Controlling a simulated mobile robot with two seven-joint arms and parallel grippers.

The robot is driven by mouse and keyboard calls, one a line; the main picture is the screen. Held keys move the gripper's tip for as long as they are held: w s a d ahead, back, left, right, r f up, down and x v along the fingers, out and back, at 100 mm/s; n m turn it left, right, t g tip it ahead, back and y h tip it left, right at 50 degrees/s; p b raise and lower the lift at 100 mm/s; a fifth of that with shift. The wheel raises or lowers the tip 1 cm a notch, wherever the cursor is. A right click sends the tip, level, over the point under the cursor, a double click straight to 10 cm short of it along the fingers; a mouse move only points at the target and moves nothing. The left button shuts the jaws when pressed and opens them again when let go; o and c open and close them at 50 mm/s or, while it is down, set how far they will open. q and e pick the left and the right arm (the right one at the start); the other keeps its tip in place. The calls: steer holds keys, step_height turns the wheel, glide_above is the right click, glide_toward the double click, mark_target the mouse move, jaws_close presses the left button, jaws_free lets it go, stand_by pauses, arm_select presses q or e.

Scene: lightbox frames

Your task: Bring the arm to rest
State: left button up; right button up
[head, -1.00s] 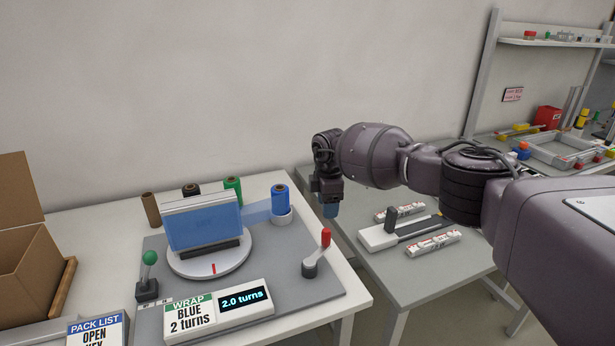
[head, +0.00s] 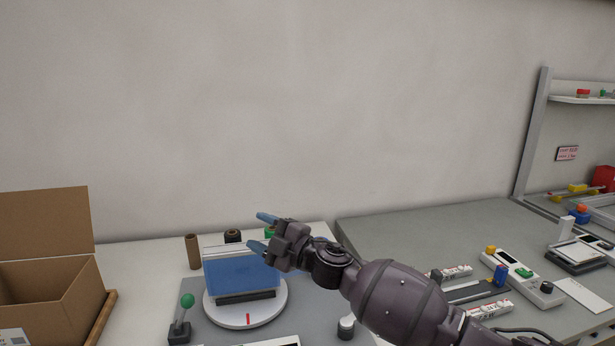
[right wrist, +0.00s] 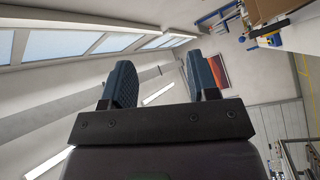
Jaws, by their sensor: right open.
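My right gripper (head: 262,232) is open and empty, with its two blue-grey fingers apart and pointing left. Its arm comes in from the lower right and is bent in front of the bench. In the head view the fingers overlap the top right of the blue-wrapped item (head: 240,276) on the white turntable (head: 245,314); I cannot tell how far apart they are in depth. In the right wrist view the gripper (right wrist: 163,80) has nothing between its fingers, with windows and ceiling beyond. The blue film roll is hidden behind the gripper or arm. My left gripper is not in view.
A cardboard box (head: 48,275) stands open at the left. A green-knobbed lever (head: 186,302) stands beside the turntable, and a brown roll (head: 193,251) behind it. The grey table (head: 430,232) holds several small devices at right. The wall above is clear.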

steer(key=s+d+f+m+t+h, duration=0.3)
steer(key=s+d+f+m+h, duration=0.3)
steer(key=d+f+m, duration=0.45)
steer(key=s+d+f+m+t+h, duration=0.4)
steer(key=s+d+f+m+h, duration=0.3)
steer(key=d, duration=0.6)
steer(key=s+d+f+m+g+h, duration=0.2)
steer(key=s+d+f, duration=0.4)
steer(key=s, duration=0.5)
steer(key=s+d+f+m+g+h, duration=0.2)
steer(key=s+d+f+m, duration=0.2)
steer(key=s+d+f, duration=0.3)
steer(key=s+f, duration=0.3)
steer(key=f, duration=0.1)
steer(key=shift+s+d+g, duration=0.3)
steer(key=shift+s+g, duration=0.1)
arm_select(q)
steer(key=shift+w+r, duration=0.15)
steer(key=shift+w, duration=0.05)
